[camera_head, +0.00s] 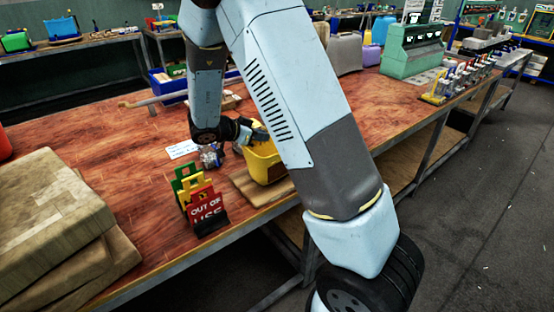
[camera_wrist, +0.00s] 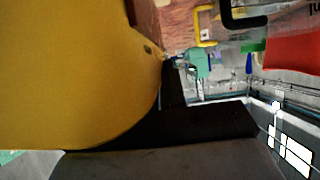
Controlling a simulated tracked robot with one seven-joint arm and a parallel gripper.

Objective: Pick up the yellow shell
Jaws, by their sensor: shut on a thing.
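The yellow shell (camera_head: 263,163) looks like a tub-shaped yellow piece at the middle of the workbench, partly hidden behind my forearm. It is at a wooden board (camera_head: 247,190); I cannot tell whether it touches the board. My gripper (camera_head: 247,132) is at the shell's upper left edge and is shut on it. In the wrist view the yellow shell (camera_wrist: 75,75) fills the left side, close to the camera, with a dark finger of my gripper (camera_wrist: 165,125) against it. The other finger is hidden.
Green, yellow and red folding signs (camera_head: 203,205) stand at the bench's front edge, left of the shell. Stacked tan slabs (camera_head: 50,230) lie at the left. A white card (camera_head: 182,148) and small metal parts lie beside my gripper. A green machine (camera_head: 412,52) stands farther right.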

